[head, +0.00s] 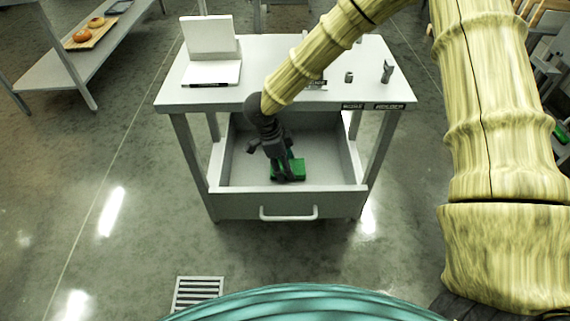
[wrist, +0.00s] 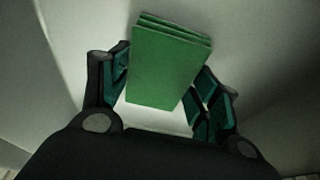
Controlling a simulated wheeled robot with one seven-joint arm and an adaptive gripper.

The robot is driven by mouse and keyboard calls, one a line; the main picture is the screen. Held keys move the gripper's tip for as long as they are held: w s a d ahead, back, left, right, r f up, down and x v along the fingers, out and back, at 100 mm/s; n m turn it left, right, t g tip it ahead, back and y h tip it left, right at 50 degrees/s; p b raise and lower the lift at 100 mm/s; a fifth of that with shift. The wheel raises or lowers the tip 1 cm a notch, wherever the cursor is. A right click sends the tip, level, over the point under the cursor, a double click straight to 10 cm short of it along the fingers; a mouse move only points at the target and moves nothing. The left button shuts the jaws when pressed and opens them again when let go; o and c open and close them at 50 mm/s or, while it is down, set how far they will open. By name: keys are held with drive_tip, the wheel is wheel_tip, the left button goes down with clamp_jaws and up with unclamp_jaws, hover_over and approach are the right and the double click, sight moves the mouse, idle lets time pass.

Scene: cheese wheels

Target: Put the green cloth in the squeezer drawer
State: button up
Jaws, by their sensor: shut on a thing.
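The green cloth (wrist: 168,62) is a folded, layered block. It shows between the two fingers of my gripper (wrist: 165,88) in the wrist view, and my gripper is shut on it. In the head view my gripper (head: 284,172) points down inside the open drawer (head: 335,174), with the green cloth (head: 298,169) at its fingertips, low over the drawer floor. I cannot tell whether the cloth touches the floor. The drawer is pulled out from under a pale table (head: 185,95) and has a white front handle (head: 288,214).
On the tabletop stand a white box-like stand (head: 210,50), a small grey cup (head: 349,76) and a grey upright item (head: 387,71). Labels (head: 375,106) mark the table's front edge. A shelf with a wooden board (head: 92,34) stands at the left.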

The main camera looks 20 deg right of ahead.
drive_tip(key=o, duration=1)
drive_tip(key=shift+f, duration=0.15)
drive_tip(key=p+v, duration=0.1)
drive_tip(key=v, duration=1.1)
